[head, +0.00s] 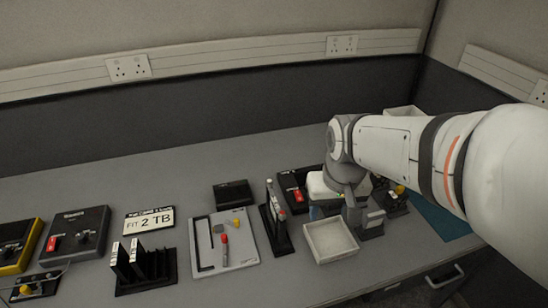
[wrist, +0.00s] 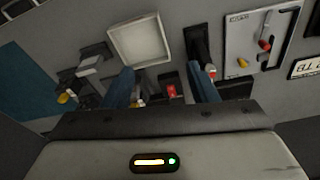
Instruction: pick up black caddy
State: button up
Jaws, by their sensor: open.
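Which item is the black caddy is not certain from these views. A flat black box (head: 233,193) lies behind the tool board in the head view. Upright black slabs with pale edges (head: 122,262) stand in a black rack (head: 145,286) at the front left. A narrow black holder (head: 276,238) with slim upright items stands right of the board; it also shows in the wrist view (wrist: 196,42). My gripper (head: 316,211) is low over the right part of the bench, partly hidden by my arm. In the wrist view its blue fingers (wrist: 162,77) are apart, with nothing held between them.
A pale square tray (head: 330,240) lies in front of my gripper. A black unit with a red switch (wrist: 169,92) shows between the fingers. The tool board (head: 225,240), a "FIT 2 TB" sign (head: 149,221) and switch boxes (head: 77,232) fill the left. A wall closes the back.

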aim_at(273, 204)
jog(key=w+a+f, duration=0.3)
jog(key=w, duration=0.1)
jog(key=w+a+f+n+g, duration=0.1)
jog(key=w+a+f, duration=0.2)
jog(key=w+a, duration=0.1)
jog(key=w+a+f+n, duration=0.1)
jog(key=w+a+f, duration=0.2)
jog(key=w+a, duration=0.1)
jog(key=shift+w+a+f+g, duration=0.15)
jog(key=shift+a+f+g, duration=0.1)
jog(key=shift+g, duration=0.15)
jog(key=shift+w+a+f, duration=0.1)
jog(key=shift+a+f, duration=0.05)
jog(key=shift+f, duration=0.1)
jog(key=f, duration=0.2)
jog(key=f+p, duration=0.1)
jog(key=f, duration=0.4)
jog(key=shift+w+d+f, duration=0.1)
jog(key=shift+d+f, duration=0.15)
jog(key=shift+d, duration=0.05)
jog(key=shift+c, duration=0.4)
jog(key=c, duration=1)
jog(key=shift+o, duration=0.2)
jog(key=shift+r, duration=0.1)
